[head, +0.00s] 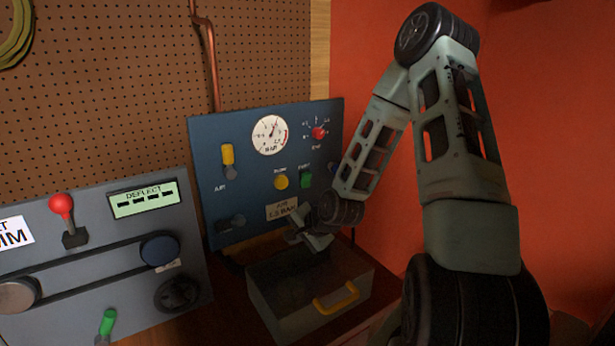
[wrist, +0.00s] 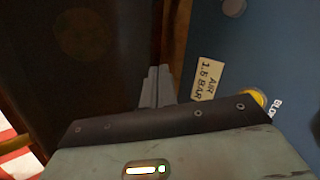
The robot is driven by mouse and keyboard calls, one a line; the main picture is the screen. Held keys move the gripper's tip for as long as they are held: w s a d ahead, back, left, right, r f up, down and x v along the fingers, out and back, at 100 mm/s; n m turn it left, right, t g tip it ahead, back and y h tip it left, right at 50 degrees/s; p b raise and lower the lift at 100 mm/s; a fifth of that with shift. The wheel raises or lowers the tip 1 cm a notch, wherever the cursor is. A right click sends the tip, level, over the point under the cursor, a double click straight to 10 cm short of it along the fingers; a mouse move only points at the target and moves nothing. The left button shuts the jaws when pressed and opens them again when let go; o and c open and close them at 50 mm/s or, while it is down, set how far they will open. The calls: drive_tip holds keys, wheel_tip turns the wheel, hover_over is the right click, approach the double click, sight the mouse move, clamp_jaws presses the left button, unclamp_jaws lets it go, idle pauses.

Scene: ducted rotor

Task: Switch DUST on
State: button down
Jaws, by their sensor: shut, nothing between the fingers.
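The blue panel (head: 235,150) stands upright against the pegboard. A green switch or button (head: 306,180) sits on it under a small label that seems to read DUST; whether it is on or off I cannot tell. A yellow button (head: 281,182) labelled BLOW is to its left; part of it shows in the wrist view (wrist: 259,97). My gripper (head: 293,238) is low in front of the panel, below these controls and near the AIR 1.5 BAR label (head: 282,209). In the wrist view its fingers (wrist: 157,86) are together and empty. The green control is not visible there.
An open grey box (head: 262,300) with a yellow handle (head: 336,298) stands below my gripper. The panel also carries a gauge (head: 269,135), a red knob (head: 318,132) and a yellow AIR switch (head: 228,154). A grey belt panel (head: 100,235) is at left. My arm covers the blue panel's right edge.

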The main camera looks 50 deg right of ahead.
drive_tip(key=d+m+t, duration=0.1)
drive_tip(key=d+m, duration=0.1)
drive_tip(key=d+m+t+h, duration=0.1)
drive_tip(key=d+m, duration=0.1)
drive_tip(key=d, duration=0.1)
drive_tip(key=w+d+m+h, duration=0.1)
drive_tip(key=d+m, duration=0.1)
drive_tip(key=m, duration=0.1)
drive_tip(key=shift+d+r+t, duration=0.2)
drive_tip(key=shift+r+t, duration=0.2)
drive_tip(key=s+d+r+m+t+h, duration=0.1)
drive_tip(key=d+r+m+h, duration=0.1)
drive_tip(key=d+m, duration=0.3)
drive_tip(key=shift+d+r+m+h, duration=0.2)
drive_tip(key=shift+d+m+h, duration=0.3)
drive_tip(key=shift+d, duration=0.4)
drive_tip(key=shift+w+r, duration=0.1)
drive_tip(key=p, duration=0.3)
approach(307, 180)
drive_tip(key=shift+s+f+x, duration=0.1)
drive_tip(key=shift+f+x, duration=0.1)
drive_tip(key=shift+x, duration=0.65)
drive_tip(key=shift+s+f+x, duration=0.1)
drive_tip(key=shift+f+x, duration=0.05)
drive_tip(key=shift+x, duration=0.65)
drive_tip(key=shift+s+f+x, duration=0.1)
drive_tip(key=shift+f+x, duration=0.1)
drive_tip(key=shift+x, duration=0.65)
drive_tip(key=shift+w+r, duration=0.2)
drive_tip(key=shift+w, duration=0.2)
